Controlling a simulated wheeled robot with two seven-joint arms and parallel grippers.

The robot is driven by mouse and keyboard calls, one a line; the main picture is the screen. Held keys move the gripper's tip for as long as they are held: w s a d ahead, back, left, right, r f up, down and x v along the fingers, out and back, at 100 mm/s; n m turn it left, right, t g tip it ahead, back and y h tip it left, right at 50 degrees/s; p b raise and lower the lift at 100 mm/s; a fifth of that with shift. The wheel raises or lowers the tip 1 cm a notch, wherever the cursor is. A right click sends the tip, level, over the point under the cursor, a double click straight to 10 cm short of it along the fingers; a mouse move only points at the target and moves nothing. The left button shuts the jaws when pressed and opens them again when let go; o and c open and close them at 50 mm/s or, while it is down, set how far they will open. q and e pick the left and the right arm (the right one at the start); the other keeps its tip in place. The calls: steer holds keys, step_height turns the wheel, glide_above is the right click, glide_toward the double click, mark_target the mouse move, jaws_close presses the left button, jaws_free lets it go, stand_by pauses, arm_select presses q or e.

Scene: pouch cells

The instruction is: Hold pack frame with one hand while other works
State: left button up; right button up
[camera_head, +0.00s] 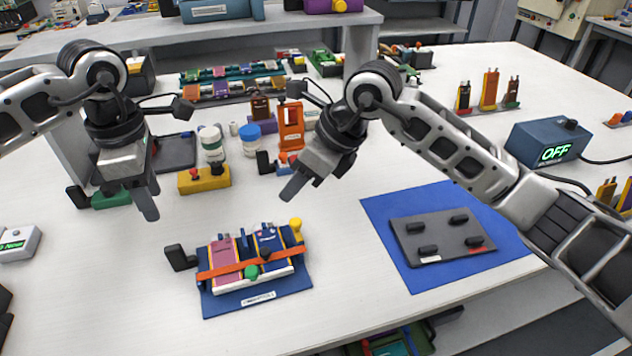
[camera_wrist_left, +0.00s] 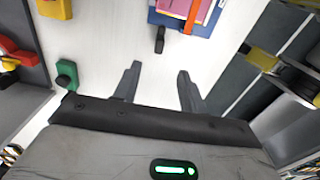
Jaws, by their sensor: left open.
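The pack frame is a blue base (camera_head: 258,301) on the white table, with a pink cell (camera_head: 224,254) and a blue cell (camera_head: 268,240) in it. An orange strap (camera_head: 215,271) crosses both cells. A black handle (camera_head: 180,258) sticks out at its left, and a yellow knob (camera_head: 296,224) is at its right. My left gripper (camera_head: 134,196) is open and empty, above and left of the frame. The left wrist view shows its spread fingers (camera_wrist_left: 158,86), with the frame (camera_wrist_left: 185,22) beyond them, apart. My right gripper (camera_head: 291,187) hangs above the frame's far right side, not touching it; its finger gap is hidden.
A grey plate (camera_head: 441,246) with black pegs lies on a blue mat (camera_head: 418,281) at right. Behind stand white jars (camera_head: 211,146), an orange fixture (camera_head: 291,130) and a yellow block (camera_head: 204,179). A blue box (camera_head: 548,147) reads OFF.

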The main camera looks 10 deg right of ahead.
mark_target(175, 246)
arm_select(q)
step_height(175, 246, down, 16)
arm_select(e)
steer(key=d, duration=0.1)
steer(key=f+h, duration=0.1)
steer(key=d+h, duration=0.1)
steer(key=shift+s+d+f+n+g, duration=0.15)
steer(key=shift+s+d+n+g, duration=0.1)
steer(key=shift+d+n+g, duration=0.1)
arm_select(q)
jaws_close()
stand_by(0.3)
